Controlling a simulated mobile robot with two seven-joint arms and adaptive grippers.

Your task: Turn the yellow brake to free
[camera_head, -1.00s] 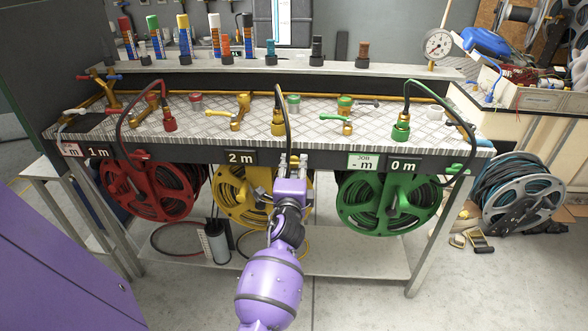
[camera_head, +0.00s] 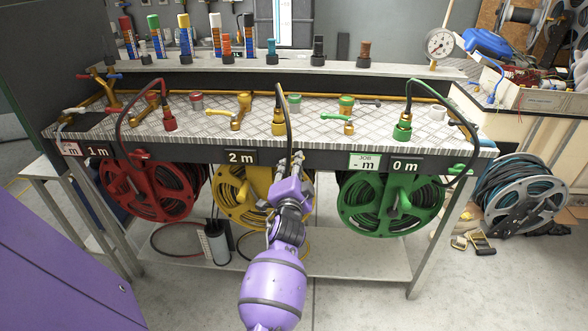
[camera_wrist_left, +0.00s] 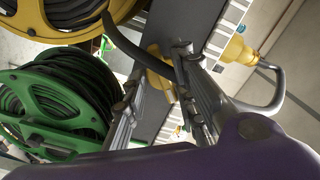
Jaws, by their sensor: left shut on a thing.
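The yellow reel (camera_head: 232,190) hangs under the bench below the "2 m" sign. My left gripper (camera_head: 296,160) is at the bench's front edge, at the upper right of this reel. In the left wrist view my left gripper (camera_wrist_left: 160,58) has its two fingers on either side of a yellow part, which appears to be the yellow brake (camera_wrist_left: 159,78). The gripper is shut on it, and the fingers partly hide it. The brake is hidden by the gripper in the head view. My right gripper is not in view.
The red reel (camera_head: 150,190) hangs to the left and the green reel (camera_head: 388,215) to the right. A low shelf (camera_head: 350,263) lies below.

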